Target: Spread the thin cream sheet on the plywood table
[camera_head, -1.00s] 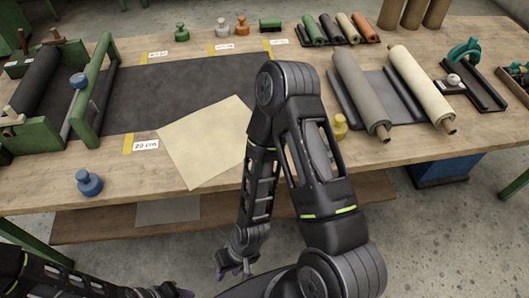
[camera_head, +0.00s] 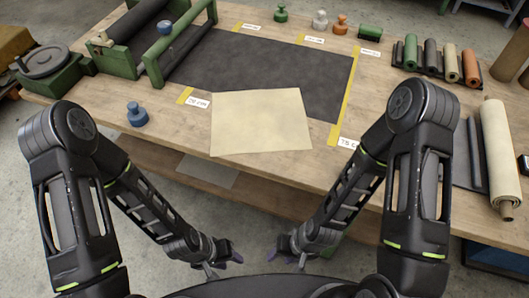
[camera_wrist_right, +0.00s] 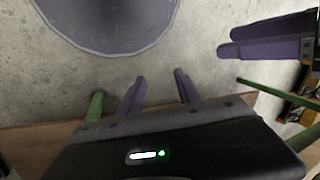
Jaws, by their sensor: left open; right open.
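The thin cream sheet (camera_head: 262,122) lies on the plywood table (camera_head: 390,100), partly over the dark mat (camera_head: 265,68) and partly on bare wood. It looks mostly flat, and its near-left corner is close to the table's front edge. My left gripper (camera_head: 222,262) is open and empty, in front of the table and below its top. My right gripper (camera_head: 284,250) is also open and empty there, a short gap to the right. The right wrist view shows my right gripper's purple fingers (camera_wrist_right: 158,93) apart over the floor, with my left gripper's fingers (camera_wrist_right: 268,37) at upper right.
A green roller frame (camera_head: 160,50) stands at the table's left, with a blue knobbed weight (camera_head: 137,115) near the front edge. A cream roll (camera_head: 500,150) lies at the right. Several small coloured rolls (camera_head: 450,65) and weights line the back.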

